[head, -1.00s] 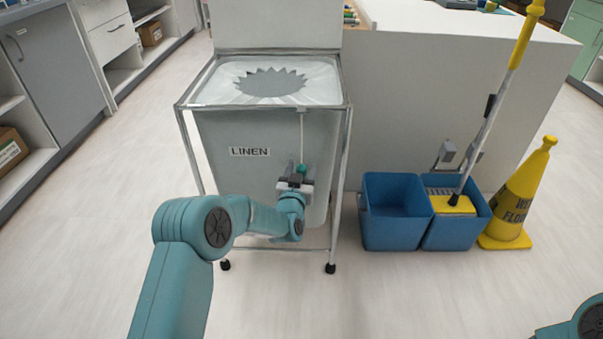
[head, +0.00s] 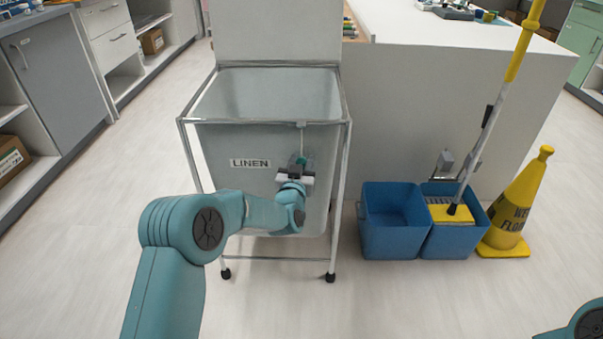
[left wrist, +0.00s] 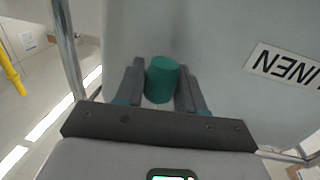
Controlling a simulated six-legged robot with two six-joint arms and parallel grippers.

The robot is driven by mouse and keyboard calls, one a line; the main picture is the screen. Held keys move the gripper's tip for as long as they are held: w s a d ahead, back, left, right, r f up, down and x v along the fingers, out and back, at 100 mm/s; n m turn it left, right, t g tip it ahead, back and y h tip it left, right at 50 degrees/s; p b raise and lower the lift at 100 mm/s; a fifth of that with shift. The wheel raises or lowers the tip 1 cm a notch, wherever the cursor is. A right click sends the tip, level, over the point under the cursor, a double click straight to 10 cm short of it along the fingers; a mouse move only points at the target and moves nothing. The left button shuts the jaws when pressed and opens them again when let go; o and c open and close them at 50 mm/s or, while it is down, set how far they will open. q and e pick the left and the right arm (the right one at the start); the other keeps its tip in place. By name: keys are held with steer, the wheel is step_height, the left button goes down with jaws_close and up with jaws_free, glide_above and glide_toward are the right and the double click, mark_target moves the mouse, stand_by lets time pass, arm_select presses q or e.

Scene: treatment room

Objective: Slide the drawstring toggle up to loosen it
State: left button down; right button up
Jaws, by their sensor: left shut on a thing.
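The linen hamper has a grey bag (head: 240,190) with a LINEN label (head: 250,163), hung in a metal frame. Its mouth is wide open, and I see the pale inside. A short white cord (head: 301,138) hangs down the front from the rim to the green toggle (head: 301,160). My left gripper (head: 298,166) is shut on the toggle, close below the rim. In the left wrist view the toggle (left wrist: 161,78) sits between the two dark fingers, in front of the grey bag. My right gripper is out of view.
Blue mop buckets (head: 395,225) with a mop (head: 490,120) and a yellow wet-floor cone (head: 513,208) stand to the right of the hamper. A white counter block (head: 440,90) is behind them. Grey cabinets (head: 55,80) line the left. The floor in front is clear.

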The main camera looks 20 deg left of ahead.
arm_select(q)
steer(key=shift+r, duration=0.75)
steer(key=c, duration=0.8)
jaws_free()
steer(key=shift+r, duration=0.1)
steer(key=shift+s, duration=0.55)
steer(key=s, duration=0.5)
steer(key=s+d+p, duration=0.1)
steer(key=s, duration=0.4)
steer(key=s+d+p, duration=0.1)
steer(key=s, duration=0.4)
